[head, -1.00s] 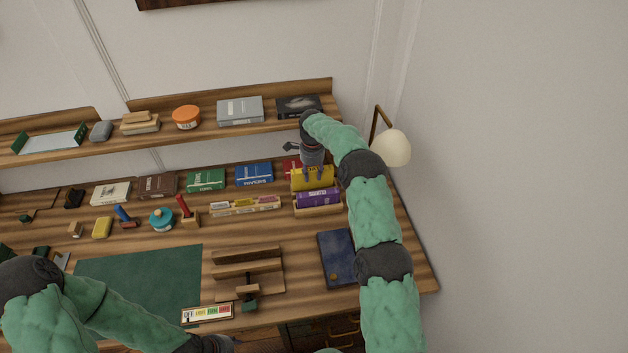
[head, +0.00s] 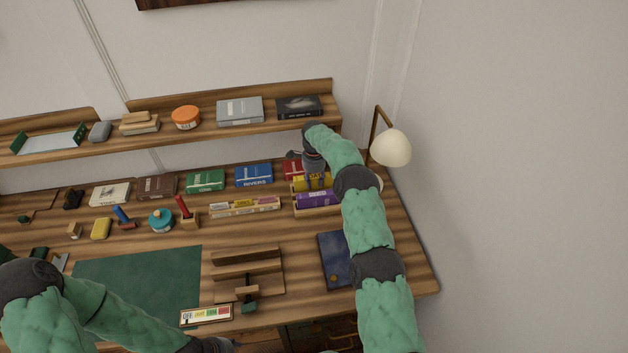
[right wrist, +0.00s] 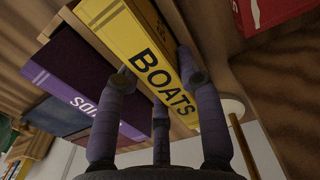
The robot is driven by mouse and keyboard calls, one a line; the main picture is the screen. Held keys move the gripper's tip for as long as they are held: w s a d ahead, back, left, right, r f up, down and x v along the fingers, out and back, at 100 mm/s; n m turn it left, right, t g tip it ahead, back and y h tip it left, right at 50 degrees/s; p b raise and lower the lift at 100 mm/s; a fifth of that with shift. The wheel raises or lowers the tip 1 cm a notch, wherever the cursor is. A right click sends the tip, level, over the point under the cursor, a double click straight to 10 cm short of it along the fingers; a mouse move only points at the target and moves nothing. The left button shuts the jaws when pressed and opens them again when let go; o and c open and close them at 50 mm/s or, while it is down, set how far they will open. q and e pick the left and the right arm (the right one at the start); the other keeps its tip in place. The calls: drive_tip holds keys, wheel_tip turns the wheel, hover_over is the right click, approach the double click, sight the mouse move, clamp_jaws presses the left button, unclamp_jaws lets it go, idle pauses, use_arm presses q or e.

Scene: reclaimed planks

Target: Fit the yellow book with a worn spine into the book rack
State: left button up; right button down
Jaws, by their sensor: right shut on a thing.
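The yellow book (head: 314,184), marked BOATS in the right wrist view (right wrist: 150,60), stands spine up behind the purple book (head: 318,199). It sits low, between wooden parts of the book rack (head: 318,211). Whether it touches the rack floor is hidden. My right gripper (head: 316,181) is over it from above, its fingers shut on the spine edges; in the right wrist view (right wrist: 160,80) the fingers straddle the book. The purple book also shows beside it there (right wrist: 75,85). My left gripper (head: 215,345) is at the bottom edge, partly cut off; its jaws are unclear.
A red book (head: 292,170) lies just behind the rack, and a blue book (head: 254,175) to its left. A lamp (head: 391,148) stands close to the right of my right arm. A dark blue book (head: 335,260) lies in front of the rack. A shelf (head: 150,137) runs behind.

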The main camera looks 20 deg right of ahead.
drive_tip(key=c, duration=0.8)
unclamp_jaws()
drive_tip(key=shift+f, duration=0.15)
drive_tip(key=shift+r+p, duration=0.55)
drive_tip(key=shift+r, duration=3.4)
